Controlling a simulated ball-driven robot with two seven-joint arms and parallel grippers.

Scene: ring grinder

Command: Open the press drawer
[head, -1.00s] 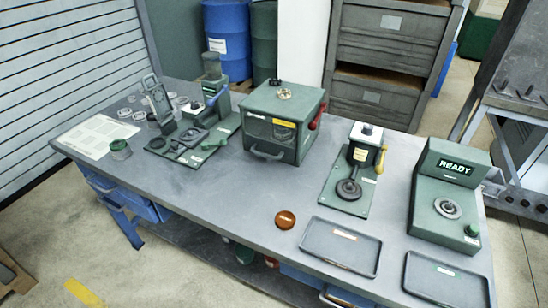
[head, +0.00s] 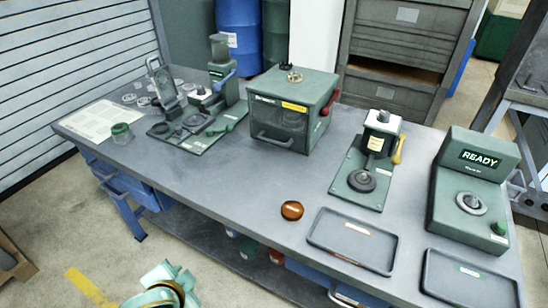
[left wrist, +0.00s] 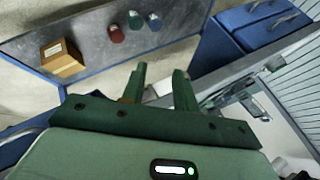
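A green box-shaped machine (head: 292,110) stands at the back middle of the bench. Its front has a dark window, a yellow label and a low grey handle (head: 275,141); the front looks shut. A red lever (head: 329,102) is on its right side. I cannot read whether its label names the press. My left gripper (left wrist: 160,70) shows in the left wrist view with its two green fingers apart and nothing between them. It is low, facing the shelf below the bench, away from the machine. A pale green arm part of mine shows at the head view's bottom edge. My right gripper is out of view.
Below, the shelf holds a cardboard box (left wrist: 62,58) and several jars. Bench space before the machine is clear.

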